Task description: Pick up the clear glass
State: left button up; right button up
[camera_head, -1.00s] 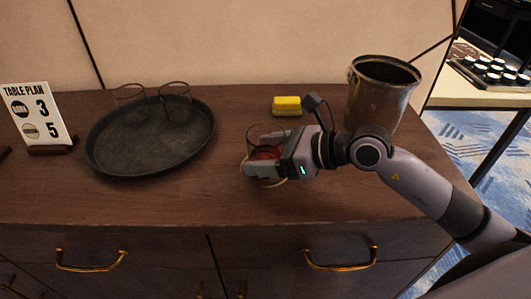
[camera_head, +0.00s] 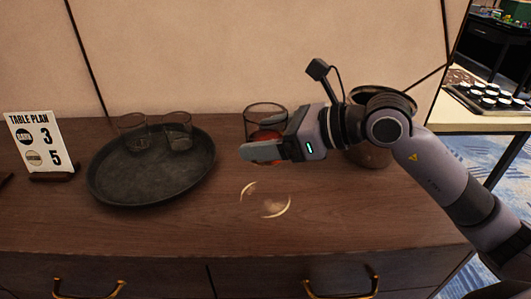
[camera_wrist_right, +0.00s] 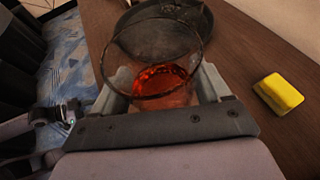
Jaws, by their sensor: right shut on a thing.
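My right gripper (camera_head: 268,151) is shut on a clear glass (camera_head: 265,112) with red liquid in its lower part. It holds the glass upright or nearly so, above the dark wooden cabinet top. In the right wrist view the glass (camera_wrist_right: 158,60) stands between the two fingers (camera_wrist_right: 162,92), its open rim and the red liquid showing. Two more clear glasses, left (camera_head: 132,128) and right (camera_head: 177,128), stand on the round dark tray (camera_head: 150,188); they look empty. A grey arm part with a small light, seemingly my left gripper (camera_wrist_right: 68,113), shows at the wrist view's left; its fingers are unclear.
Pale curved marks (camera_head: 275,209) lie on the wood below the held glass. A metal bucket (camera_head: 370,155) stands behind my right arm. A yellow sponge-like block (camera_wrist_right: 279,93) lies beside the gripper in the wrist view. A table-plan sign (camera_head: 35,143) stands far left. The front middle is clear.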

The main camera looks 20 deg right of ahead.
pick_arm(q)
jog(key=shift+r+p, duration=0.25)
jog(key=shift+p, duration=0.05)
pick_arm(e)
notch_tip(320, 180, up, 9)
